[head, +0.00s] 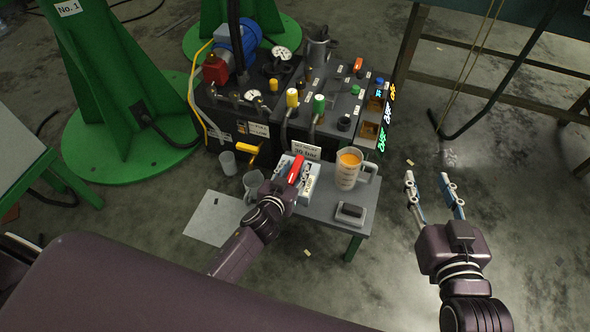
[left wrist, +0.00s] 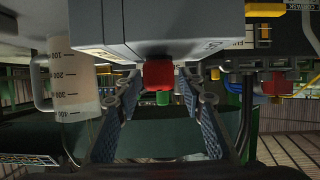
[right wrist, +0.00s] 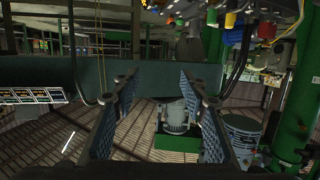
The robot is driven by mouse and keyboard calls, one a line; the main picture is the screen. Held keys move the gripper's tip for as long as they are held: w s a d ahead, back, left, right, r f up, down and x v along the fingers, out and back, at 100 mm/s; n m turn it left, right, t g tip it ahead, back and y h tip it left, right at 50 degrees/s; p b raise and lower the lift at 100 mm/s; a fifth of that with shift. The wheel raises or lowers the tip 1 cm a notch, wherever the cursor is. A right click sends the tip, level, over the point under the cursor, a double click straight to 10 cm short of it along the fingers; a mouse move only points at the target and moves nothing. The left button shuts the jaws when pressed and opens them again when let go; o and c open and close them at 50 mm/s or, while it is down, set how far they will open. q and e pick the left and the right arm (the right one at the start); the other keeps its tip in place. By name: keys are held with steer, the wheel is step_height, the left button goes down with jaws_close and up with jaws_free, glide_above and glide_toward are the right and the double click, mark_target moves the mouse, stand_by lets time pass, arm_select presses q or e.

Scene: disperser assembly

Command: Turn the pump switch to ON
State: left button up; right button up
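A grey-white box with a red part (head: 295,169) on it stands on the small grey table (head: 325,205) in the head view; I take it for the pump switch. The left wrist view shows the box (left wrist: 150,35) close up, with a red knob (left wrist: 158,82) on it. My left gripper (head: 281,187) is right at the box; its fingertips are mostly hidden in the head view. In the left wrist view its fingers stand apart on either side of the red knob, with gaps. The switch's setting is not readable. My right gripper (head: 436,190) is open and empty, right of the table.
A mug with orange liquid (head: 348,168) and a small dark-topped device (head: 350,214) stand on the table. Behind is a machine with valves and gauges (head: 283,53). Floor at right is open.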

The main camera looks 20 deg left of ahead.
arm_select(q)
steer(key=shift+w+f, duration=0.1)
steer(key=shift+w, duration=0.2)
arm_select(e)
steer(key=shift+w+a+r+t, duration=0.15)
steer(key=shift+r+t, duration=0.15)
steer(key=shift+r, duration=0.3)
